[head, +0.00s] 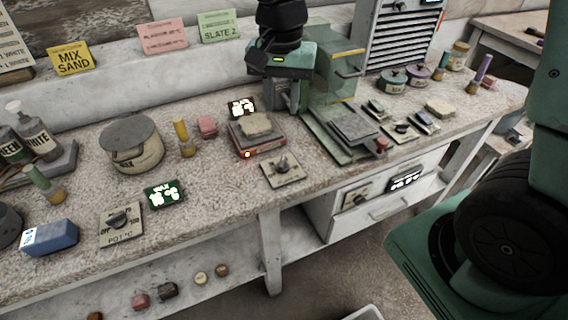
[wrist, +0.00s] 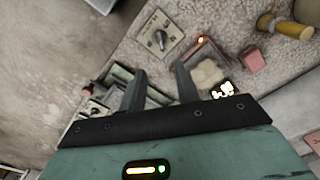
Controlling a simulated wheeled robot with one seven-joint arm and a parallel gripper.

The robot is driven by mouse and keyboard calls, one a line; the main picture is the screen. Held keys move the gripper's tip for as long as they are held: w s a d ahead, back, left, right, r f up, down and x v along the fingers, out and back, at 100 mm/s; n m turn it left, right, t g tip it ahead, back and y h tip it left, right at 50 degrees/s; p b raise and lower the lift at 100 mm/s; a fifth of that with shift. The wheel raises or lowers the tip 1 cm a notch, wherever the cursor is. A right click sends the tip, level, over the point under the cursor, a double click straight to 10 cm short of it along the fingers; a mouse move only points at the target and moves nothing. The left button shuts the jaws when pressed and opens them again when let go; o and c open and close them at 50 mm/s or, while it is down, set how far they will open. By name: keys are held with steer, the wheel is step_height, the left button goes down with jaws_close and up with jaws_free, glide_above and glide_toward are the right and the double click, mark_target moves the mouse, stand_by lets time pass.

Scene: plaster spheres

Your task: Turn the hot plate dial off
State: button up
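The hot plate (head: 262,149) is a low reddish box with a lit red lamp and a pale lump on top. A dial panel (head: 283,170) with a dark knob (head: 282,162) lies in front of it; the knob also shows in the wrist view (wrist: 160,38). I cannot read its marks. My gripper (head: 282,108) points down behind the panel, right of the hot plate. In the wrist view its two fingers (wrist: 160,82) are apart with nothing gripped, and the knob lies beyond their tips. The hot plate's lamp and lump also show there.
Another dial panel (head: 121,224), marked OFF and POT, sits front left beside a green display (head: 165,194). Bare bench lies around the panel.

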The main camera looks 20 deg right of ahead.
mark_target(282, 162)
step_height(282, 162, down, 16)
steer(key=shift+r, duration=0.1)
stand_by(0.4)
jaws_close()
